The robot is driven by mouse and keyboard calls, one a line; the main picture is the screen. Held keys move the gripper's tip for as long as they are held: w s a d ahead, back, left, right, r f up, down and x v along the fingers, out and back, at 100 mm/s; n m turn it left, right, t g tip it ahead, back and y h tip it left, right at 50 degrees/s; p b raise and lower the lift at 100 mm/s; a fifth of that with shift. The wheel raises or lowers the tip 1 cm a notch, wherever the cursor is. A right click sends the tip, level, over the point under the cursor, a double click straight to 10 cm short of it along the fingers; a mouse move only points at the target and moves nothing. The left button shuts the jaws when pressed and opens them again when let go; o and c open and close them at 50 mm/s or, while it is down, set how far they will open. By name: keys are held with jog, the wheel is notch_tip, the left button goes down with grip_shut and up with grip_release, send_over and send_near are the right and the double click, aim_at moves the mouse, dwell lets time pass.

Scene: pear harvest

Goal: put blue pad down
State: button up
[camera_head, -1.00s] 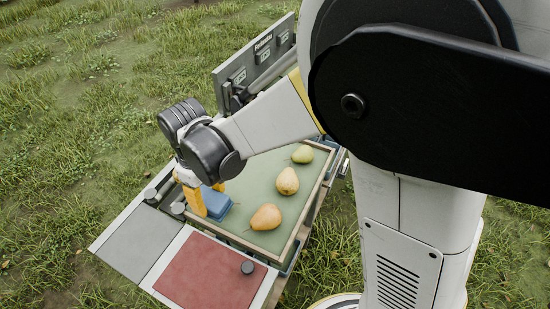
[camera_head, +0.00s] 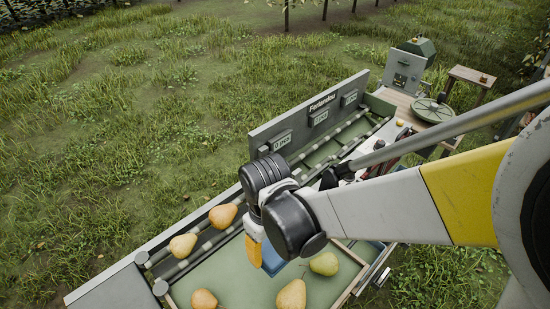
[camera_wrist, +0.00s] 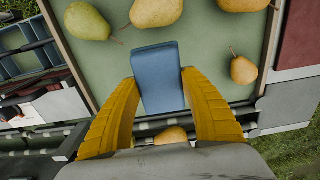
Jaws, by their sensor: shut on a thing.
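The blue pad (camera_wrist: 158,75) is between the two yellow fingers of my gripper (camera_wrist: 158,82) in the wrist view, and the gripper is shut on it. It extends forward past the fingertips over the green tray bed (camera_wrist: 200,52). In the head view the pad (camera_head: 272,259) shows partly behind my gripper (camera_head: 256,252). Whether the pad touches the tray bed is unclear.
Pears lie close to the pad: one at upper left (camera_wrist: 88,20), one at top (camera_wrist: 157,10), one at right (camera_wrist: 243,70). More pears rest on the rollers (camera_head: 222,216). A labelled upright board (camera_head: 310,115) stands behind. A red pad (camera_wrist: 302,35) lies at the right edge.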

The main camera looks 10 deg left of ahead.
jog(key=b, duration=0.2)
send_over(243, 257)
notch_tip(243, 257, down, 6)
jog(key=shift+r, duration=0.25)
jog(key=shift+f+b, duration=0.75)
jog(key=shift+f, duration=1.1)
jog(key=shift+d+f, duration=0.1)
jog(key=shift+f, duration=0.15)
jog(key=o, duration=1.2)
